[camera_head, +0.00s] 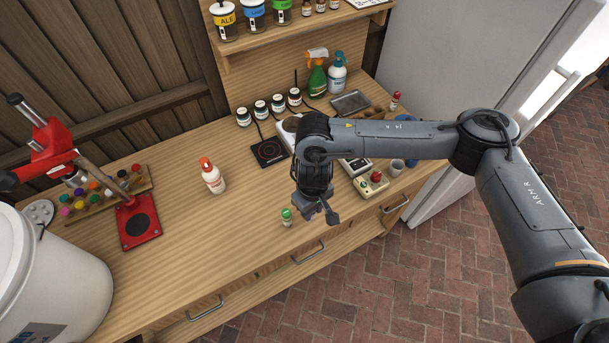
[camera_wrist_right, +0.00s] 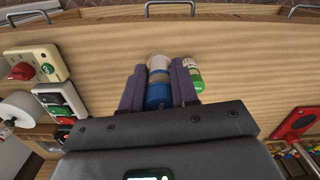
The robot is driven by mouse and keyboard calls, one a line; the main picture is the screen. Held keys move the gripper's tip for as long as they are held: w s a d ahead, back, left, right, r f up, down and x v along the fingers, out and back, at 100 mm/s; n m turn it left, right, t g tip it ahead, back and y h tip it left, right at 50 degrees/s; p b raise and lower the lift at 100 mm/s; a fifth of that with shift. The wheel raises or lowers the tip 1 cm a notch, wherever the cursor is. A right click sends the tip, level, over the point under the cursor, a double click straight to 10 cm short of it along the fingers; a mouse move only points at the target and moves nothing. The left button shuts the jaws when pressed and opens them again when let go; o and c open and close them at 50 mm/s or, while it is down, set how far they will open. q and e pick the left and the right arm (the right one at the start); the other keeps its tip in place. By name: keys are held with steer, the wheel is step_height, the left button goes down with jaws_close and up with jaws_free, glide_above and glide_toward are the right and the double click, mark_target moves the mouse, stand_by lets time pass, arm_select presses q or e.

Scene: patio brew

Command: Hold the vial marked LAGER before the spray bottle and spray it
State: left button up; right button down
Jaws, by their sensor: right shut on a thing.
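My right gripper (camera_head: 318,208) hangs low over the front part of the bench, pointing down. In the right wrist view its fingers (camera_wrist_right: 159,85) are closed on a vial with a blue cap (camera_wrist_right: 157,93) and a pale body; its lettering is not readable. The gripper hides this vial in the head view, and I cannot tell whether it touches the bench. A green-capped vial (camera_head: 287,217) stands just left of the gripper, and beside a finger in the wrist view (camera_wrist_right: 194,76). A green spray bottle (camera_head: 317,78) with an orange head stands at the back. My left gripper is out of view.
A blue-and-white bottle (camera_head: 337,75) stands beside the spray bottle. A white bottle with an orange cap (camera_head: 213,178) stands mid-bench. Several dark-capped jars (camera_head: 261,109), a hot plate (camera_head: 269,151) and a red-buttoned box (camera_head: 371,184) surround the arm. The bench's front left is clear.

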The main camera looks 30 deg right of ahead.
steer(key=w+a+f+n, duration=0.1)
steer(key=w+a+n, duration=0.1)
steer(key=a+n, duration=1)
steer(key=w+a+n, duration=0.2)
steer(key=a+n, duration=0.5)
steer(key=n, duration=1)
steer(key=shift+n, duration=0.3)
steer(key=w+f, duration=0.1)
steer(key=w, duration=0.2)
steer(key=w+f, duration=0.1)
steer(key=w, duration=0.2)
steer(key=w+f, duration=0.1)
steer(key=w, duration=0.1)
steer(key=shift+w+f, duration=0.15)
steer(key=shift+w, duration=0.25)
steer(key=shift+w+a, duration=0.2)
steer(key=shift+w, duration=0.3)
steer(key=shift+r, duration=0.2)
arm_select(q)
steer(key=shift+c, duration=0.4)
